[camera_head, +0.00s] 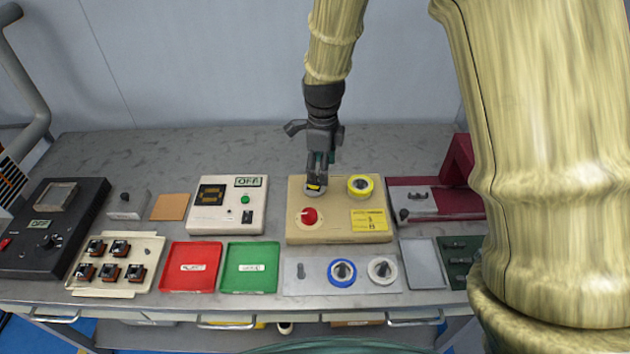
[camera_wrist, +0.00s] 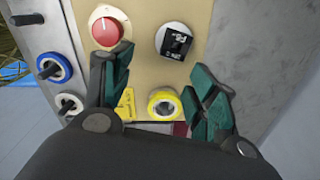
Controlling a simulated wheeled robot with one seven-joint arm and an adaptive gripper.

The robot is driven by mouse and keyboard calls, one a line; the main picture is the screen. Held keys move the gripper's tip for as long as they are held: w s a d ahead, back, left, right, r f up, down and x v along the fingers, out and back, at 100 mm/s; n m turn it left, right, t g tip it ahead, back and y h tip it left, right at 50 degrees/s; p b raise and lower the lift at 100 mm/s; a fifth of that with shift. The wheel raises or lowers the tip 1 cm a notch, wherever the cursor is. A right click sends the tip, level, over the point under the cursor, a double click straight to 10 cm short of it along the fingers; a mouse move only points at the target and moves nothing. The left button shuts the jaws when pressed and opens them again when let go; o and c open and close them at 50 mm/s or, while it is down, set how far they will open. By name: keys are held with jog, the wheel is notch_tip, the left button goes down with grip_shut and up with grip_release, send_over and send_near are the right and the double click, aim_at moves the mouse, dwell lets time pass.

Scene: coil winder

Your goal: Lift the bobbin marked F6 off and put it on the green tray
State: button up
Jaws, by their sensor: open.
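A pale bobbin with a dark top (camera_head: 315,188) sits on the left side of the beige coil winder (camera_head: 300,232). In the wrist view this bobbin (camera_wrist: 174,42) shows small light characters, too small to read surely as F6. My gripper (camera_head: 319,160) points down just above it, partly hiding it in the head view. In the wrist view my gripper (camera_wrist: 160,75) has its green-padded fingers spread and empty, with the bobbin beyond the tips. The green tray (camera_head: 250,268) is empty except for a white label, at the front, left of the winder.
A yellow bobbin (camera_head: 360,186) stands right of the pale one, and a red knob (camera_head: 308,217) in front. A grey plate (camera_head: 300,287) holds a blue-rimmed bobbin (camera_head: 341,272) and a white one (camera_head: 382,270). A red tray (camera_head: 190,267) adjoins the green tray.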

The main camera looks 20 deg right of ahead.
jog(key=shift+w+f, duration=0.3)
jog(key=shift+f, duration=0.2)
jog(key=shift+w+f, duration=1.05)
jog(key=shift+w, duration=0.15)
jog(key=shift+f+p, duration=0.25)
jog(key=shift+p, duration=0.05)
jog(key=shift+s+f+p, duration=0.5)
jog(key=shift+s+f, duration=0.2)
jog(key=shift+f, duration=0.05)
jog(key=f, duration=0.1)
jog(key=w+f, duration=0.1)
jog(key=shift+f, duration=0.3)
jog(key=shift+s+r, duration=0.15)
jog(key=shift+s, duration=0.1)
jog(key=shift+w, duration=0.15)
jog(key=c, duration=1.2)
